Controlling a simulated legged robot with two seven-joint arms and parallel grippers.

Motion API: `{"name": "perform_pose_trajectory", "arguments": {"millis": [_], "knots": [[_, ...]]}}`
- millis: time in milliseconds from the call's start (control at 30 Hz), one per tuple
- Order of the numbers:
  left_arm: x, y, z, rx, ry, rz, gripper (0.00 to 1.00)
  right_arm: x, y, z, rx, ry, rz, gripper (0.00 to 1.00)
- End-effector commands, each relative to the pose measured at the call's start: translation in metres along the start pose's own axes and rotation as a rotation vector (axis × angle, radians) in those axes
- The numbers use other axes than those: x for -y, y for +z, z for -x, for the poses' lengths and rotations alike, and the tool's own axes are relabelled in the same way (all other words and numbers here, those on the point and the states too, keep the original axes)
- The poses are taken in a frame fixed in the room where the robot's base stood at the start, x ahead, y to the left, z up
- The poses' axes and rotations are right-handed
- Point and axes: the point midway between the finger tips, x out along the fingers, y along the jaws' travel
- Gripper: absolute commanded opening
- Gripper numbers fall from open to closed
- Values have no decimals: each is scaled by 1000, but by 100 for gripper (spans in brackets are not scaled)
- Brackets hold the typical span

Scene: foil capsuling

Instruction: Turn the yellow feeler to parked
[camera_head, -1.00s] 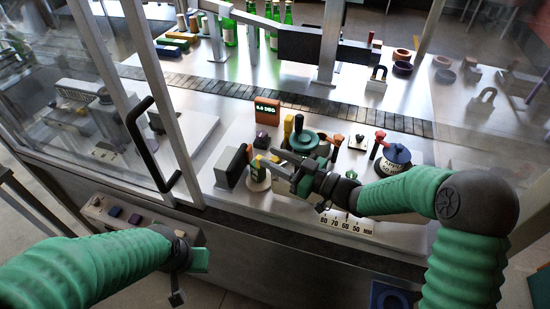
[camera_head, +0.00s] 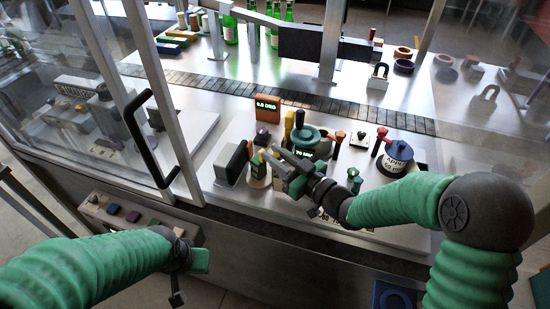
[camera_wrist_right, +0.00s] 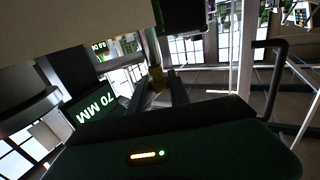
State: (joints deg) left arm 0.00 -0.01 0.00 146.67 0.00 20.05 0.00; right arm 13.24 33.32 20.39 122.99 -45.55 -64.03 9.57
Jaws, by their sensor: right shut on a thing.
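The yellow feeler (camera_wrist_right: 157,78) shows as a small yellow piece between my fingertips in the right wrist view. My right gripper (camera_head: 272,158) is shut on it, above the round pale base (camera_head: 259,181) beside the dark block. In the head view the fingers largely hide the held piece. An orange display (camera_head: 267,108) behind shows a reading in degrees, too small to read surely. My left gripper (camera_head: 188,268) hangs in front of the machine, away from the feeler; its jaw opening is unclear.
A dark block (camera_head: 231,162) stands left of the right gripper. A green round part (camera_head: 305,138) and a yellow post (camera_head: 289,124) stand close behind. A blue-topped drum (camera_head: 397,155) is to the right. A door frame with a black handle (camera_head: 150,145) stands left.

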Motion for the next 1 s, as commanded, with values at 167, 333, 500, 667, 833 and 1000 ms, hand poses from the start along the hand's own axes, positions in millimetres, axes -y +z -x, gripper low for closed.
{"name": "perform_pose_trajectory", "arguments": {"millis": [167, 333, 500, 667, 833, 1000], "knots": [[0, 6, -24, 0, 0, 0, 25, 3, 5, 0, -3, 153, 4, 0], [0, 10, -44, 0, 0, 0, 25, 4, 5, -1, -5, 312, 4, 0], [0, 14, -60, 0, 0, 0, 25, 4, 4, -2, -5, 473, 3, 0], [0, 16, -69, 0, 0, 0, 25, 4, 2, -2, -3, 619, 1, 0], [0, 17, -70, 0, 0, 0, 25, 3, 1, -2, 0, 757, 0, 0], [0, 16, -69, 0, 0, 0, 25, 2, 0, -2, 0, 863, 0, 0]]}}
